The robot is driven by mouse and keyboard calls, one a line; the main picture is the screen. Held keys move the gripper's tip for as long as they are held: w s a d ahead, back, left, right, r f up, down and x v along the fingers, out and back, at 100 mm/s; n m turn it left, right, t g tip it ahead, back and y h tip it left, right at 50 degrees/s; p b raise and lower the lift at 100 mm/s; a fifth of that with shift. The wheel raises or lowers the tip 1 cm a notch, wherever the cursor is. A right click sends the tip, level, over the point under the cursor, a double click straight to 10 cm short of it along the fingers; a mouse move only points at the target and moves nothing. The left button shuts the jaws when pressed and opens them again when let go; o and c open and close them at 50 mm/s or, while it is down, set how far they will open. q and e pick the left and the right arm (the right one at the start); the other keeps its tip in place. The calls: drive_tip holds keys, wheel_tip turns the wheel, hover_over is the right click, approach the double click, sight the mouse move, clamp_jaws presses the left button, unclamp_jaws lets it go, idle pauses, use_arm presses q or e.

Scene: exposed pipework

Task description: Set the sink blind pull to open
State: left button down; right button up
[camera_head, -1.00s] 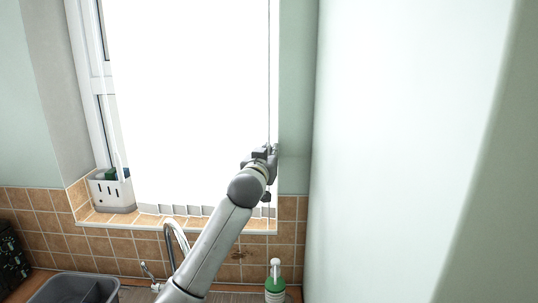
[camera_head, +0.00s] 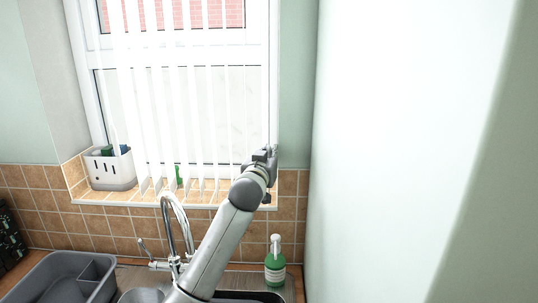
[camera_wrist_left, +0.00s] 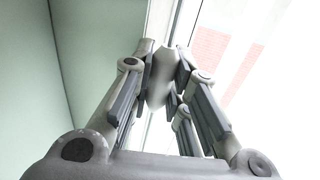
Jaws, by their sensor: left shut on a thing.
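The sink blind (camera_head: 187,90) hangs in the window as white vertical slats. The slats are turned edge-on, with gaps showing glass and red brick outside. My left gripper (camera_head: 266,156) is at the lower right of the window, beside the right frame. In the left wrist view its fingers (camera_wrist_left: 163,88) are shut on a pale, rounded pull (camera_wrist_left: 161,75) that sits between them. The pull is mostly hidden by my gripper in the head view. My right gripper is in neither view.
The window sill (camera_head: 150,199) holds a white caddy (camera_head: 110,169) at its left end. Below are a curved tap (camera_head: 183,225), a green soap bottle (camera_head: 275,262) and a grey basin (camera_head: 65,280). A pale wall surface (camera_head: 400,150) fills the right side.

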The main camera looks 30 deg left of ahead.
use_arm(q)
drive_tip(key=c, duration=1.4)
unclamp_jaws()
drive_tip(key=v, duration=1.2)
drive_tip(key=shift+f, duration=0.1)
